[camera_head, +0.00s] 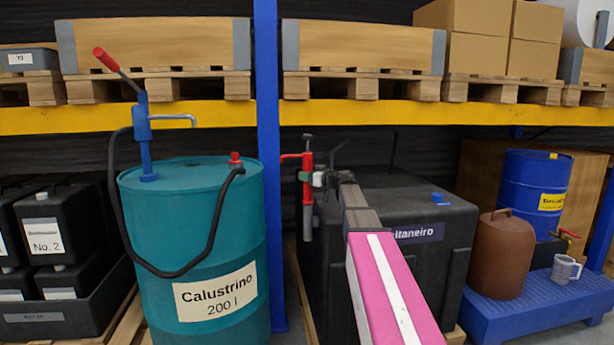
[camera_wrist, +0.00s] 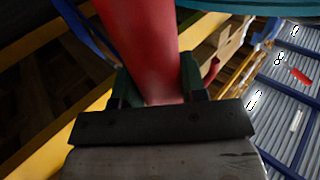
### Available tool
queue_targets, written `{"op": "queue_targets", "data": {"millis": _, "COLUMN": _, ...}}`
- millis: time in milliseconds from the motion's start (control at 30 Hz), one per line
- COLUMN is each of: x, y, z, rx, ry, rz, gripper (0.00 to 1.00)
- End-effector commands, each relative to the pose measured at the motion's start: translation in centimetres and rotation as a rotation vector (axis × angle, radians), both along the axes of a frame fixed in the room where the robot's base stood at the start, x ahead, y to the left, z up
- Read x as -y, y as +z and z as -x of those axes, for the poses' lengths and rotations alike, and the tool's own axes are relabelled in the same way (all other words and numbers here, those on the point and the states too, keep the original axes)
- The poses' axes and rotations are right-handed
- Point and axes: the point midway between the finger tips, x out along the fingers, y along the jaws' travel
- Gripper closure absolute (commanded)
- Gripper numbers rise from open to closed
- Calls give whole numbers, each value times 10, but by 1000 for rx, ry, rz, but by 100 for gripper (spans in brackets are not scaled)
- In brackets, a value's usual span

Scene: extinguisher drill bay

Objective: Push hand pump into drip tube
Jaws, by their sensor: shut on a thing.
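The hand pump (camera_head: 307,160) is red, with a dark handle on top and a thin red spout to the left. It stands about upright in front of the black container's left side. My gripper (camera_head: 308,178) is shut around its body; the green fingers show on both sides. In the wrist view the red pump barrel (camera_wrist: 138,45) runs up between the two green fingers (camera_wrist: 155,80). Below my gripper a dull red and greyish tube section continues downward; I cannot tell whether this is the drip tube or the pump's own lower end.
A teal drum (camera_head: 190,235) with a blue pump and black hose stands left, beside a blue rack post (camera_head: 268,150). The black container (camera_head: 425,225) is behind my arm. A brown jug (camera_head: 503,255) and blue drum (camera_head: 535,195) stand right on a blue sump pallet (camera_head: 530,310).

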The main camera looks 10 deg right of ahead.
Motion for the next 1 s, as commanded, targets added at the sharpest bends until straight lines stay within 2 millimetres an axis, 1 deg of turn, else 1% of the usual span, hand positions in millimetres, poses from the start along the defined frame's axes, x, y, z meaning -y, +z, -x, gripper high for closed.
{"op": "queue_targets", "data": {"millis": 500, "x": 0, "y": 0, "z": 0, "rx": 1, "ry": 0, "rz": -1, "gripper": 90}}
{"op": "queue_targets", "data": {"millis": 1000, "x": 0, "y": -7, "z": 0, "rx": 1, "ry": 0, "rz": -1, "gripper": 90}}
